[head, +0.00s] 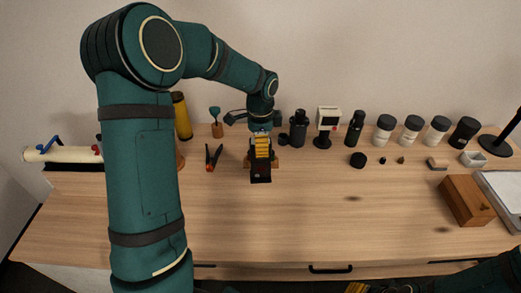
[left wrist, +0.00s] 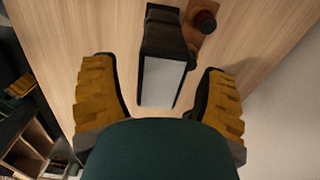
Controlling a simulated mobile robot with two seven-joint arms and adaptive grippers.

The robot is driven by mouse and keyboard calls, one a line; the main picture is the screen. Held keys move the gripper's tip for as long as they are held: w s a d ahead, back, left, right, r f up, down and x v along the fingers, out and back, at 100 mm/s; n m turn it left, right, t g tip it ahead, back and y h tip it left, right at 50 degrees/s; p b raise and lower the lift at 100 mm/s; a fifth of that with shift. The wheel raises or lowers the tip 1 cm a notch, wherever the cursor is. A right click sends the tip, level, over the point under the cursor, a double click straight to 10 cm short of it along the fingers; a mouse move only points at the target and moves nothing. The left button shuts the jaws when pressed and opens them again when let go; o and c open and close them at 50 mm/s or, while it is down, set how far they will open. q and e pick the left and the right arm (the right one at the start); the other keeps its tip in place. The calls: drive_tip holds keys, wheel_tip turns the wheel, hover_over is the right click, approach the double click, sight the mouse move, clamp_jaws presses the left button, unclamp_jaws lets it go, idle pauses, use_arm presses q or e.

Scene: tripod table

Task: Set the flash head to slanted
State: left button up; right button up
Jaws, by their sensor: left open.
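The flash (head: 261,178) is a dark block on the table, partly hidden beneath my left gripper (head: 261,150) in the head view. In the left wrist view the flash head (left wrist: 162,82) shows a pale white panel on a black body. My left gripper, also seen in the left wrist view (left wrist: 160,95), is open, with one yellow-padded finger on each side of the flash head. Gaps show between the fingers and the head. The head's exact tilt is hard to tell. My right gripper (head: 357,287) shows only as a yellow bit at the bottom edge.
Pliers (head: 213,158) lie left of the flash. Black bottles (head: 298,130), a small white-screened device (head: 328,124) and several jars (head: 411,130) stand along the back. A wooden box (head: 466,200) is at right. The front middle of the table (head: 300,225) is clear.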

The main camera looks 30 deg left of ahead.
use_arm(q)
drive_tip(key=shift+f, duration=1)
drive_tip(key=c, duration=1.2)
